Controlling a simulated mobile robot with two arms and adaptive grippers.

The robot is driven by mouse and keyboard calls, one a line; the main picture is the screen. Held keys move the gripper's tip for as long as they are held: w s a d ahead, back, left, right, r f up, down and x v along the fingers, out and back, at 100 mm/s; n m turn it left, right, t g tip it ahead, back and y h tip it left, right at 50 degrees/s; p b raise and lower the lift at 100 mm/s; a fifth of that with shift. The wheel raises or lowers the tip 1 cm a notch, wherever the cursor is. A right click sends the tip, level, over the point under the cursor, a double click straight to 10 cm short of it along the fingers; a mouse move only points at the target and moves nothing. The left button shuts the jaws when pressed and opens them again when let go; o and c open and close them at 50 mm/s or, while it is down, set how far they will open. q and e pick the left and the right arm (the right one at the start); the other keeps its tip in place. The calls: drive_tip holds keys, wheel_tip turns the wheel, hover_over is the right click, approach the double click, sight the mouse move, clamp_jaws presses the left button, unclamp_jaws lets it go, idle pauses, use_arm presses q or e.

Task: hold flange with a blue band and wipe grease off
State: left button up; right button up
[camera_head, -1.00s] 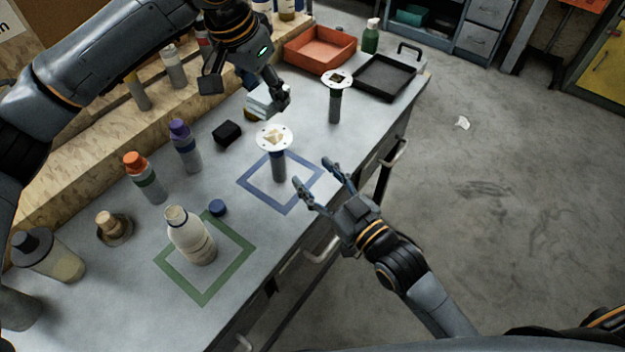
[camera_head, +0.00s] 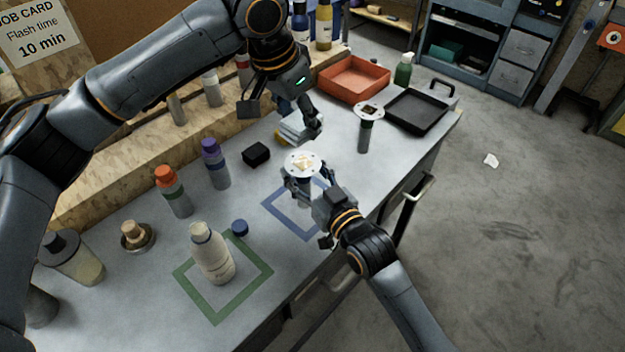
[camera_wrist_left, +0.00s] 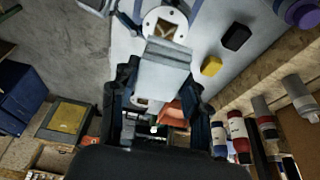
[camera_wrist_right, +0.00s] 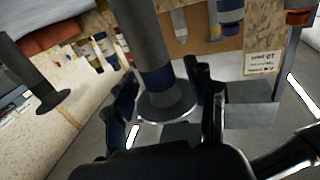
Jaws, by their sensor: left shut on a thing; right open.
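The blue-band flange (camera_head: 303,163) stands upright on the bench at the blue square outline, with tan grease on its white round top. Its dark stem and blue band (camera_wrist_right: 157,80) show between my right fingers in the right wrist view. My right gripper (camera_head: 300,184) is open around the stem, just below the disc. My left gripper (camera_head: 312,127) is shut on a folded pale cloth (camera_head: 293,126), held above the bench behind the flange. The cloth (camera_wrist_left: 165,70) and the flange's disc (camera_wrist_left: 163,24) also show in the left wrist view.
A second flange (camera_head: 368,112) with dark grease stands behind, near an orange tray (camera_head: 354,80) and a black tray (camera_head: 416,110). A black block (camera_head: 256,154), a white bottle (camera_head: 211,252) in a green outline (camera_head: 216,318) and other bottles stand to the left.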

drive_tip(key=shift+w, duration=0.1)
clamp_jaws()
idle(0.6)
